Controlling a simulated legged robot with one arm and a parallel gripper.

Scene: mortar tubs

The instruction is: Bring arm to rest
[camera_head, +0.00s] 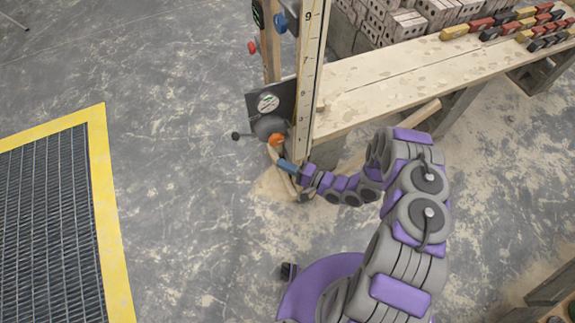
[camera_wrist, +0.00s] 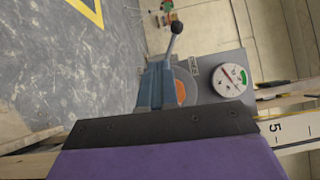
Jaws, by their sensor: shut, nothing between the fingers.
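My arm reaches from the lower right of the head view toward the wooden post. My gripper (camera_head: 283,163) has blue fingers, which are shut and empty. It is just below the orange knob (camera_head: 276,139) of a grey device on the post. In the wrist view my gripper (camera_wrist: 157,70) points up the picture, in front of the device. A lever with a black ball end (camera_wrist: 175,28) shows beyond the fingertips. The orange part (camera_wrist: 180,92) is partly hidden behind the fingers. I cannot tell whether the fingers touch the device.
A round gauge (camera_head: 268,103) sits on the device's dark plate. The upright post (camera_head: 308,80) carries a numbered scale. A plank bench (camera_head: 375,80) with bricks (camera_head: 400,25) stands at right. A yellow-edged floor grate (camera_head: 110,215) lies left. Open concrete floor (camera_head: 185,150) is between.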

